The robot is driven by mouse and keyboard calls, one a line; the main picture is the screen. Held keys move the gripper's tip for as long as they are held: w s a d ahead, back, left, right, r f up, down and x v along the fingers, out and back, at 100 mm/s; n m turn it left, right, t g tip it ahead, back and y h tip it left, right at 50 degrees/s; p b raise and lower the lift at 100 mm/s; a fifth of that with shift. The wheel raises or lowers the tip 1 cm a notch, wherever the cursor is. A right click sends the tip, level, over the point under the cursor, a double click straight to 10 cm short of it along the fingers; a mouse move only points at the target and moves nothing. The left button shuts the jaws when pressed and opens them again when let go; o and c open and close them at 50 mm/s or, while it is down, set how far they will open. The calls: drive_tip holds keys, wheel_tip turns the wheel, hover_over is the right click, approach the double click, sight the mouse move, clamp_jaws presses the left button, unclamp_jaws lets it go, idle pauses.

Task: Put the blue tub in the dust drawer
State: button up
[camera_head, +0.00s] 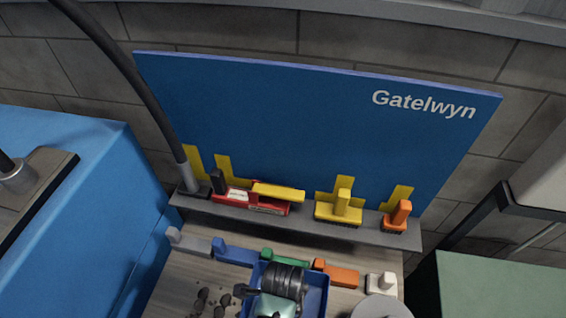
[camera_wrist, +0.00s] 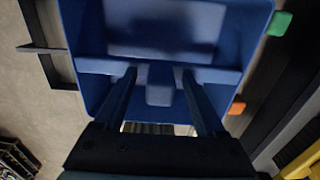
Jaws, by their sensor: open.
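The blue tub (camera_head: 321,292) stands at the bottom middle of the head view, with my gripper (camera_head: 282,285) over it. In the wrist view the blue tub (camera_wrist: 208,35) fills the upper middle, its inside looking empty with a dark shadow on it. My gripper (camera_wrist: 160,80) is open, its two dark fingers either side of a blue upright grip on the tub's near side. I cannot tell whether the fingers touch it. I cannot make out a dust drawer in either view.
Green (camera_head: 280,258) and orange (camera_head: 336,273) handled pieces sit close behind the tub, among several others. Dark crumbs (camera_head: 205,302) lie left of it. Behind, a grey ledge (camera_head: 300,227) holds brushes below a blue board (camera_head: 320,125). A blue cabinet (camera_head: 85,210) blocks the left.

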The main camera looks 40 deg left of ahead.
drive_tip(key=shift+c, duration=0.3)
clamp_jaws()
idle(1.1)
